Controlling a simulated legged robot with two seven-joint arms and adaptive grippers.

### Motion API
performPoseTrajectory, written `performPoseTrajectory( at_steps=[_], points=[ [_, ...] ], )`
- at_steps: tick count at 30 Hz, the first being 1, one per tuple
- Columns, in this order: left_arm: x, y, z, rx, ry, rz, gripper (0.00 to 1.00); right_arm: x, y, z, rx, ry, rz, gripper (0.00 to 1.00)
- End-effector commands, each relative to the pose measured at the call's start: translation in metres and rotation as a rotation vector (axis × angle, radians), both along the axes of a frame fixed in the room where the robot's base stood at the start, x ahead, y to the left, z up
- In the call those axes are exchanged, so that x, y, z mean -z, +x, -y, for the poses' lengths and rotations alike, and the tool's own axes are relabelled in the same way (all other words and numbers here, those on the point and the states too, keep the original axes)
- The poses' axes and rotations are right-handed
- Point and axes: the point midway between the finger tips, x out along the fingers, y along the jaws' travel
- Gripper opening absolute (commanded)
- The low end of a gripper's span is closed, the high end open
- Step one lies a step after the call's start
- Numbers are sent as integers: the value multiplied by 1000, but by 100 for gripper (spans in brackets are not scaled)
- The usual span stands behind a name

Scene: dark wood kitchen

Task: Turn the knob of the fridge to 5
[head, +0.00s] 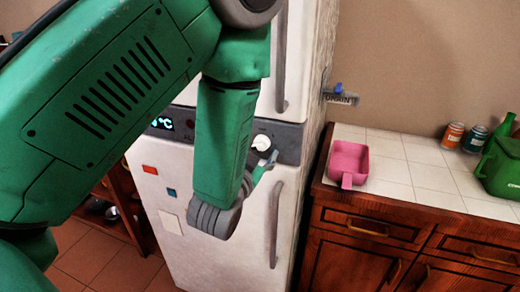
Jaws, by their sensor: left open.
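The white fridge (185,235) stands in the middle of the head view, with a grey control strip between its upper and lower doors. The round white knob (262,142) sits on that strip, right of my forearm. Its dial marks are too small to read. A lit display (162,123) on the strip ends in "°C"; my arm hides part of it. My left gripper (267,165) is open, just below the knob in the picture. It is mostly hidden behind my wrist, and I cannot tell whether it touches the knob. My right gripper is not in view.
Fridge handles (275,225) run along the right side of the doors. A "DRAIN" sign (341,98) with a blue valve is near the fridge's side.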

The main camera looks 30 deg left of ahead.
Motion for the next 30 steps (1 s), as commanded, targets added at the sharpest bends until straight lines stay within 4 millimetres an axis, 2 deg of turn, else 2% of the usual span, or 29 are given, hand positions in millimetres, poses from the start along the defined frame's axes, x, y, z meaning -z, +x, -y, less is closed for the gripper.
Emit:
performPoseTrajectory(
  at_steps=[5, 18, 24, 30],
  points=[
    [-12, 1, 0, 0, 1, 7, 52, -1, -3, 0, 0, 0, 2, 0],
    [-83, 2, 0, 0, 0, 3, 52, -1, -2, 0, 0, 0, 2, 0],
    [-96, 3, 0, 0, -1, -2, 52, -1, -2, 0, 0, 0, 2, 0],
    [-98, 3, 0, 0, 0, -4, 52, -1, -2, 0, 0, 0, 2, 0]
  ],
)
